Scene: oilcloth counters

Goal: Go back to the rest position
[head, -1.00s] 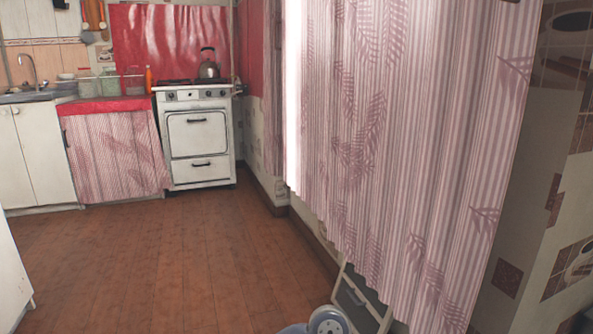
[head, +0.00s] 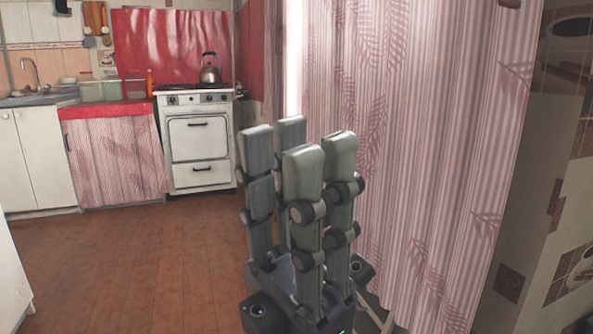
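My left gripper (head: 297,158) stands upright in the lower middle of the head view. Its grey-green fingers point up and stand apart, with nothing between them, so it is open and empty. Its dark base is low in the picture, in front of the curtain. My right gripper is not in view.
A pink striped curtain (head: 430,150) hangs close behind and right of the gripper. A white stove (head: 200,150) with a kettle (head: 210,68) stands at the back, beside a red-topped counter (head: 108,109) and sink (head: 40,97). The wooden floor (head: 130,260) at left is clear.

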